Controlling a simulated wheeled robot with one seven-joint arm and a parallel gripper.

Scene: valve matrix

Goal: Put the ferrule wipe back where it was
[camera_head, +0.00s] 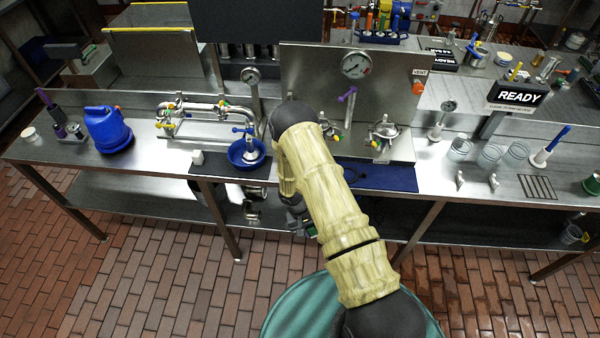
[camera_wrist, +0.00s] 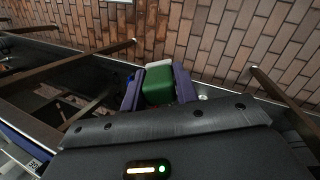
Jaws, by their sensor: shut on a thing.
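My gripper (camera_wrist: 157,82) has purple fingers on both sides of a green block with a white end (camera_wrist: 159,88). The fingers are shut on it, and it looks to be the ferrule wipe. In the wrist view the brick floor lies beyond the fingers. In the head view my arm reaches toward the front edge of the steel bench (camera_head: 440,170). There my gripper is mostly hidden behind the arm, low near that edge, so its exact height over the bench is unclear.
A dark blue mat (camera_head: 385,177) lies under the arm's right side. A blue bowl (camera_head: 246,154), a pipe assembly (camera_head: 190,112) and a blue jug (camera_head: 107,130) stand to the left. Clear jars (camera_head: 490,155) and a READY sign (camera_head: 518,96) stand to the right.

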